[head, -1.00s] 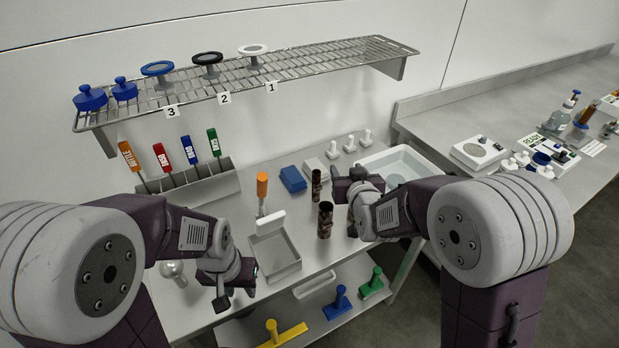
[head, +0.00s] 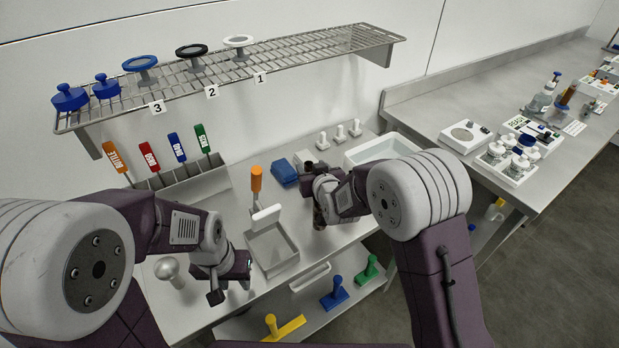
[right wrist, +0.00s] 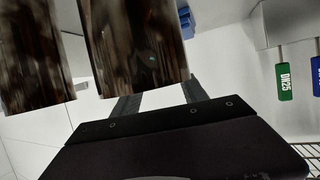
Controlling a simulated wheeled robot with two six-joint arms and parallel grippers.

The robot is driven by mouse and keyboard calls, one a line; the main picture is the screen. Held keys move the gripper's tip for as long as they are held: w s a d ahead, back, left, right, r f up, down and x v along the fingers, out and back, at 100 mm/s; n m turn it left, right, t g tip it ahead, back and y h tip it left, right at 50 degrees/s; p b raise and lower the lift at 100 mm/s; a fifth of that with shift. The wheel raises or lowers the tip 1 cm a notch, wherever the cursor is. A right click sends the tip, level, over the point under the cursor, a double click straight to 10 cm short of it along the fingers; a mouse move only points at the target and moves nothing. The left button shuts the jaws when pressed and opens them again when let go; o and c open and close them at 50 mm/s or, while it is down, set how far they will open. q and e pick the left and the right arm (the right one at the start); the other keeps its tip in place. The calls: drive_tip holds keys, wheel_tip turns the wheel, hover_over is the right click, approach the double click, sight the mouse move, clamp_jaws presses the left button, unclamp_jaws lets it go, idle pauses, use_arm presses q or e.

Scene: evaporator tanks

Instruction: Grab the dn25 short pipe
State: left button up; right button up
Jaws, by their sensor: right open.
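Two dark brown, rusty-looking pipes fill the upper left of the right wrist view: one at the left edge (right wrist: 35,60) and one in front of the fingers (right wrist: 138,55). I cannot tell which is the dn25 short pipe. My right gripper (right wrist: 160,95) is open, its fingers close to the second pipe, partly hidden by it; whether they touch it is unclear. In the head view the right gripper (head: 318,200) covers most of the pipes. My left gripper (head: 231,287) is open and empty near the table's front edge.
A blue block (head: 285,173), white tub (head: 385,148) and tool rack (head: 195,185) stand behind. A wire shelf (head: 300,60) hangs above.

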sight(309, 165)
drive_tip(key=x, duration=0.4)
drive_tip(key=shift+s, duration=0.2)
drive_tip(key=shift+s+r, duration=0.1)
drive_tip(key=c, duration=0.5)
clamp_jaws()
idle(0.5)
